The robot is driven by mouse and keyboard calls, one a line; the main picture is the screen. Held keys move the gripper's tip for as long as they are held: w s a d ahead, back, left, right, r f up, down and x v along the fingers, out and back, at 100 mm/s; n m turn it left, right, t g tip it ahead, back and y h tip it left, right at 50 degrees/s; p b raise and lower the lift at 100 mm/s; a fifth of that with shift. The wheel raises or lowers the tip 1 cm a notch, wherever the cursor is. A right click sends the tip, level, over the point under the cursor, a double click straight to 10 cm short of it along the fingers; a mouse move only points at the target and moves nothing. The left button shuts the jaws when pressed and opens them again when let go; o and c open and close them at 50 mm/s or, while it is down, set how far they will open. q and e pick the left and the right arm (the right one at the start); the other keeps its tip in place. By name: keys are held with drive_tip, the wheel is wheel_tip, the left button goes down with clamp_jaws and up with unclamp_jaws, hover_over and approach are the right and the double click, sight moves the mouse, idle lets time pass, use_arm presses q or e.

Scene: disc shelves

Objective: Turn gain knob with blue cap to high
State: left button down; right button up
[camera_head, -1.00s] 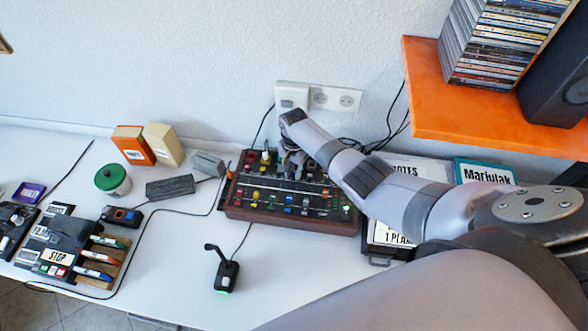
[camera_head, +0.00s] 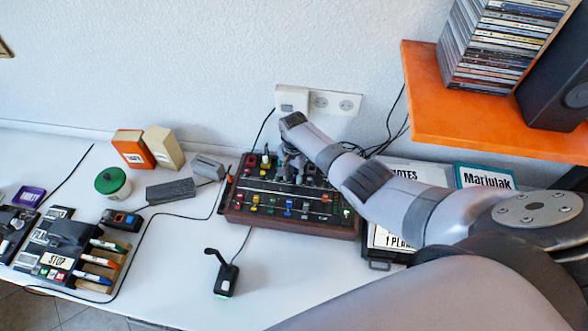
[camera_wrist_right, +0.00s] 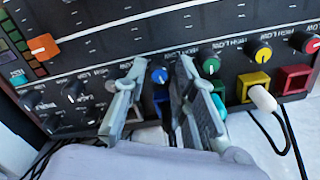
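The knob with the blue cap (camera_wrist_right: 159,75) shows in the right wrist view, on the dark mixer panel in a row of coloured knobs labelled HIGH and LOW. My right gripper (camera_wrist_right: 162,63) is open, with one finger on each side of the blue knob. A small gap shows between the knob and each finger. In the head view, my right gripper (camera_head: 291,168) reaches down onto the back part of the mixer (camera_head: 289,222), and the arm hides the blue knob there. My left gripper is not in view.
A green knob (camera_wrist_right: 210,64) and a yellow knob (camera_wrist_right: 259,51) stand to the right of the blue one. A white plug (camera_wrist_right: 262,99) with a black cable sits beside them. An orange shelf (camera_head: 430,100) overhangs at right. A black joystick (camera_head: 225,277) stands in front.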

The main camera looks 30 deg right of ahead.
wheel_tip(320, 180, up, 12)
idle(0.5)
wheel_tip(320, 180, up, 4)
drive_tip(key=n+b, duration=2)
drive_tip(key=n, duration=1.1)
hover_over(294, 176)
drive_tip(key=shift+m, duration=0.3)
wheel_tip(294, 176, down, 16)
drive_tip(key=shift+s+f+p, duration=0.15)
drive_tip(key=shift+p, duration=0.15)
drive_tip(key=shift+c, duration=0.5)
clamp_jaws()
